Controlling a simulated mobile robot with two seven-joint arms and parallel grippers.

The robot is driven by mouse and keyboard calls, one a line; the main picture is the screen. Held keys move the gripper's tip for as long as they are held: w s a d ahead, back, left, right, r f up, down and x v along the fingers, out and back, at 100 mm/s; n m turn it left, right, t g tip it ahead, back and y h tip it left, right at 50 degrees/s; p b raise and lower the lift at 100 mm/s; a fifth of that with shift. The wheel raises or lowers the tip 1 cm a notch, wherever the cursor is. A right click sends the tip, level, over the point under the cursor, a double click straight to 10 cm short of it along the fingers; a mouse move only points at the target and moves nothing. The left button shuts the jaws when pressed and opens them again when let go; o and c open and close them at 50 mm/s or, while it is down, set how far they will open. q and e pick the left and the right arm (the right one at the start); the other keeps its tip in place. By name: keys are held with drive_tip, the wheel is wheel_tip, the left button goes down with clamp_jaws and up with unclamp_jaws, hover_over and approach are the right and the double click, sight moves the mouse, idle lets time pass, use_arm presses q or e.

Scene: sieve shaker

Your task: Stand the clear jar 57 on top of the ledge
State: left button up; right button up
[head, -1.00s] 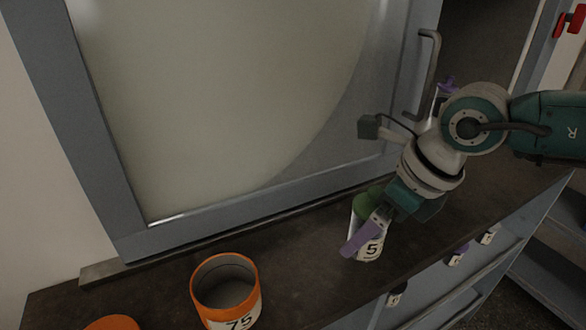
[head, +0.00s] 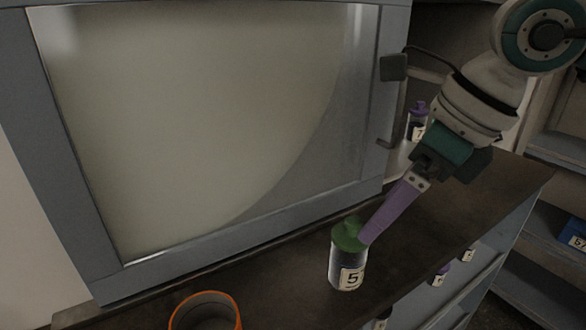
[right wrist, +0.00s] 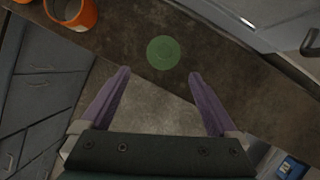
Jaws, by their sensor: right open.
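A clear jar (head: 346,272) with a green lid (head: 348,236) stands upright on the dark brown ledge (head: 270,265) in front of the large window. Its label shows a 5; the rest of the label curves out of sight. My right gripper (head: 366,238) is open, with its purple fingers up beside the lid in the head view. In the right wrist view the round green lid (right wrist: 163,53) lies just beyond the open fingertips (right wrist: 158,73), with nothing between the fingers. My left gripper is not in view.
An orange tub (head: 207,308) stands on the ledge at front left. A purple-lidded jar (head: 417,122) stands behind my right arm. A blue box (head: 573,232) is on the right shelf.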

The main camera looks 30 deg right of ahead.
drive_tip(key=s+a+r+m+t+y, duration=0.1)
drive_tip(key=a+r+y, duration=0.25)
drive_tip(key=a, duration=0.45)
drive_tip(key=a+r+t+y, duration=0.1)
drive_tip(key=a+r+y, duration=0.3)
drive_tip(key=a, duration=0.5)
drive_tip(key=w+a+r+m+t+y, duration=0.25)
drive_tip(key=r+m+t+y, duration=0.3)
drive_tip(key=r+m, duration=0.4)
drive_tip(key=w+d+f+m+t+h, duration=0.1)
drive_tip(key=d+f+m+t+h, duration=0.2)
drive_tip(key=d+m+h, duration=0.6)
drive_tip(key=w+d+f+m+t+h, duration=0.1)
drive_tip(key=d+f+m+t+h, duration=0.2)
drive_tip(key=m+h, duration=0.65)
drive_tip(key=s+f+m+g+y, duration=0.3)
drive_tip(key=s+f+m+g, duration=0.7)
drive_tip(key=s+f+g, duration=0.4)
drive_tip(key=s+f, duration=0.3)
drive_tip(key=s, duration=0.3)
drive_tip(key=shift+s+a+f, duration=0.15)
drive_tip(key=shift+s+f, duration=0.1)
drive_tip(key=shift+s, duration=0.05)
drive_tip(key=shift+y, duration=0.25)
